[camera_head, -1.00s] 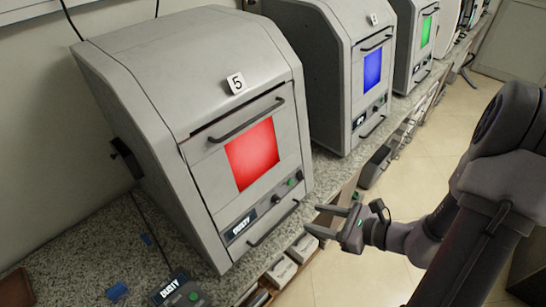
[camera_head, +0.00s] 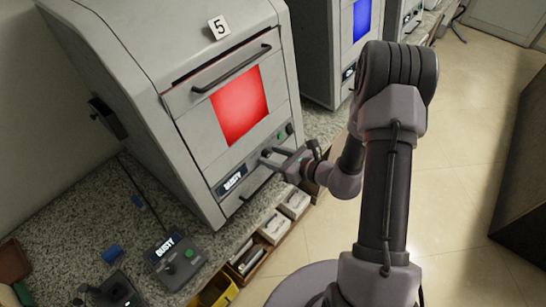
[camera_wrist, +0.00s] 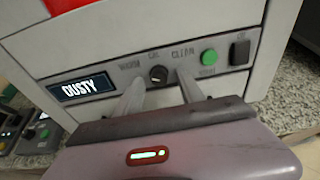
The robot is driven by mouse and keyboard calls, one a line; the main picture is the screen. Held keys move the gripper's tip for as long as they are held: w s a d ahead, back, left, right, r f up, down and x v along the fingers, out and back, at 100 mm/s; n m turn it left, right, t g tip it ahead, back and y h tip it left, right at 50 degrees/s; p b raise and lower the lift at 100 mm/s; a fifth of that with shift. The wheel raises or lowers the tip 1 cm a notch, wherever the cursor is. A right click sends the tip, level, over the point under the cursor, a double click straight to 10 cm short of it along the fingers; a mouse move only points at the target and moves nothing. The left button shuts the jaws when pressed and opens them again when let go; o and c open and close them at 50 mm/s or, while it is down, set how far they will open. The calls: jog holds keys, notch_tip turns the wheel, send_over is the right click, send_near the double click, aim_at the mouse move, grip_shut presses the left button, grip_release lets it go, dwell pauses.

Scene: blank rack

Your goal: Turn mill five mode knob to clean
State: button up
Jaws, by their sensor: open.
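Mill five (camera_head: 150,100) is the grey machine with the number 5 plate and a red lit window. Its front panel (camera_wrist: 110,112) shows a "DUSTY" display (camera_wrist: 87,87). The mode knob (camera_wrist: 158,73) is small, round and dark with a light mark, under labels that include "CAL" and "CLEAN", the latter to its upper right. My gripper (camera_head: 270,159) is open at the lower front of the mill. In the wrist view its two fingers reach toward the panel on either side of the knob; contact cannot be told. In the head view the knob is not clearly visible.
A green button (camera_wrist: 208,57) and a dark rocker switch (camera_wrist: 240,52) are right of the knob. A handle bar (camera_head: 232,68) crosses the mill's upper front. A small control box (camera_head: 176,262) sits on the granite counter (camera_head: 75,215). Another mill (camera_head: 325,50) stands to the right.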

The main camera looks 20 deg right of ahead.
jog(key=shift+c, duration=0.3)
grip_shut()
